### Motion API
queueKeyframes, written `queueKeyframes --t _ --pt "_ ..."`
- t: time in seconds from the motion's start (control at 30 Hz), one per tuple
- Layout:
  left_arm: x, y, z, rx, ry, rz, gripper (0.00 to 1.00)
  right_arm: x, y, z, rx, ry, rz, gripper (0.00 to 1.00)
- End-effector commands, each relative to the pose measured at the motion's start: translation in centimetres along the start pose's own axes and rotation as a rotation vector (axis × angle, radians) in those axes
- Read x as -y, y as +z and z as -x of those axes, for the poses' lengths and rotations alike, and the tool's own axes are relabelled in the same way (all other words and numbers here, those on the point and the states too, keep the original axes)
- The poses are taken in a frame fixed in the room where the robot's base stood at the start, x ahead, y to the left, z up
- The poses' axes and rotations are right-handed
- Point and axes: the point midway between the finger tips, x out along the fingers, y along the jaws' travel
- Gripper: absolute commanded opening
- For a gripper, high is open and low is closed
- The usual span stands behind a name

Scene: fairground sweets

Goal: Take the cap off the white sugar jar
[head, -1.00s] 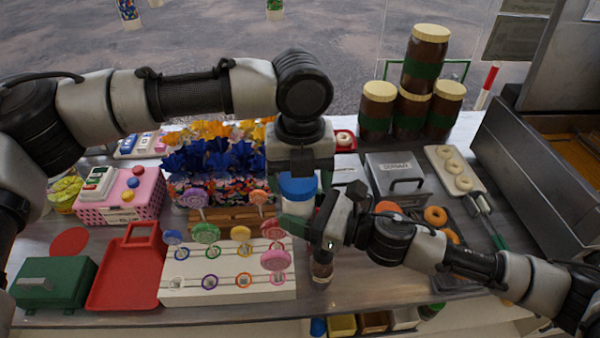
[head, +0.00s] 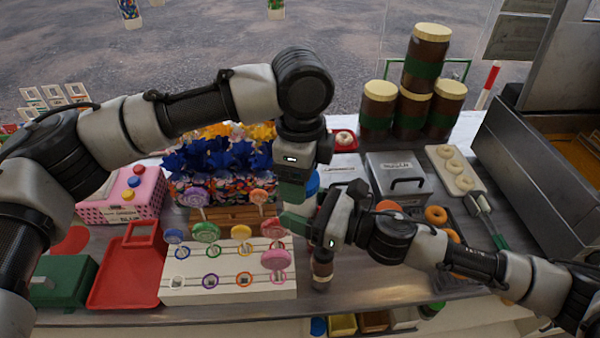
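The white sugar jar (head: 300,208) stands at the middle of the counter, mostly hidden by my grippers. Its blue cap (head: 313,184) shows only as a strip to the right of my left gripper. My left gripper (head: 292,196) points down at the cap, with its green fingers in front of it. I cannot tell whether they touch or grip the cap. My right gripper (head: 296,221) reaches in from the right at the height of the jar's body, lower than the left one. Its fingers overlap the jar in view, and whether they are shut on it is hidden.
A small brown bottle (head: 322,270) stands just below my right gripper. A white lollipop stand (head: 230,285) is in front to the left, with a red tray (head: 125,275) beside it. A metal box (head: 398,178) and doughnuts (head: 436,215) lie to the right.

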Motion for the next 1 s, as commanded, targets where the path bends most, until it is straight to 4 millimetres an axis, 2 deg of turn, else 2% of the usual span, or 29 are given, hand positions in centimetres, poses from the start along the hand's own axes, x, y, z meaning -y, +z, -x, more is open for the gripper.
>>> queueKeyframes --t 0.03,0.8,0.9,1.0 --pt "0.12 -0.48 0.11 -0.015 -0.008 0.088 0.41 -0.78 0.16 -0.24 0.007 0.021 0.003 0.0" --pt "0.27 0.21 0.26 -0.022 0.001 1.69 0.4 -0.9 0.06 -0.2 0.006 0.024 0.005 0.0" --pt "0.25 0.31 0.28 -0.021 0.0 1.845 0.4 -0.9 0.05 -0.19 0.006 0.023 0.005 0.0" --pt "0.25 0.39 0.33 -0.021 -0.001 1.912 0.4 -0.88 0.05 -0.18 0.005 0.023 0.005 0.0"
